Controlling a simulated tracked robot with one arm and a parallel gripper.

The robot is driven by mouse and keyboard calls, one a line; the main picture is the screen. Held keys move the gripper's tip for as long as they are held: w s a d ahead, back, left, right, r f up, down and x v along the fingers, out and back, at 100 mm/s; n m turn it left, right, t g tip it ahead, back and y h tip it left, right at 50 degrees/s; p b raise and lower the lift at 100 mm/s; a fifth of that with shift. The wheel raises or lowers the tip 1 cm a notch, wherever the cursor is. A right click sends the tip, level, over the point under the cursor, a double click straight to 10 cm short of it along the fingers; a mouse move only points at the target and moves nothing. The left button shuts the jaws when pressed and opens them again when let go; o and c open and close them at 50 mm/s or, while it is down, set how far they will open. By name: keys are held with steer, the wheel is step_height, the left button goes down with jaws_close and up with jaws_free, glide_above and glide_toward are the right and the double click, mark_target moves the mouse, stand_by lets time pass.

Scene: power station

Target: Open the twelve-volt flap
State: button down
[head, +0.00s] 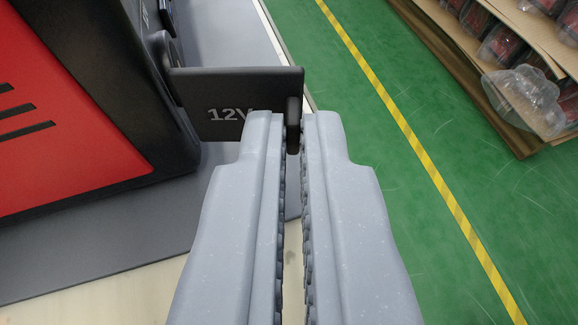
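The twelve-volt flap (236,92) is a dark grey plate marked "12V". It stands out to the right from the side of a red and black power station (75,95), swung open on its left edge. A small tab (293,118) sits at its right end. My gripper (294,125) is at this end, its two grey fingers close together with a narrow gap. The tab is between the fingertips, and the left finger covers part of the lettering. Whether both fingers press on the tab is hard to see.
The power station stands on a grey mat (130,270) on a pale table (115,303). Beyond the table edge is a green floor (355,120) with a yellow line (412,145). A shelf (470,75) with several clear-packed items is at the upper right.

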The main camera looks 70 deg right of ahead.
steer(key=shift+r, duration=0.1)
steer(key=c, duration=1.6)
jaws_free()
steer(key=shift+a, duration=0.1)
steer(key=shift+v, duration=3.55)
